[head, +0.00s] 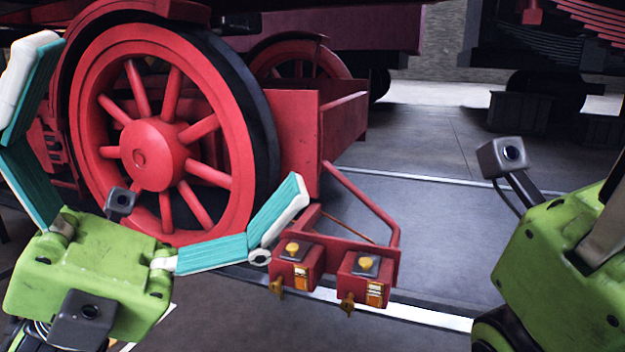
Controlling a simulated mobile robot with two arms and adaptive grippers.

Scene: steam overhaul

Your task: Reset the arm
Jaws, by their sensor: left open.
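My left gripper (170,112) has a green body low at the left of the head view. Its teal fingers with white tips are spread wide, and nothing is between them. One finger rises along the left edge, and the other bends up to the right in front of the red spoked wheel (155,152). I cannot tell whether a finger touches the wheel or its surroundings. My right gripper (555,255) shows only as a green body with a grey camera at the right edge. Its fingers are not visible.
A red bracket (388,262) with two box-like ends and yellow knobs sits low in the middle, close to the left gripper's right finger. A metal rail (430,316) runs beneath it. Grey floor (430,215) lies open between the bracket and my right arm. Another vehicle stands behind.

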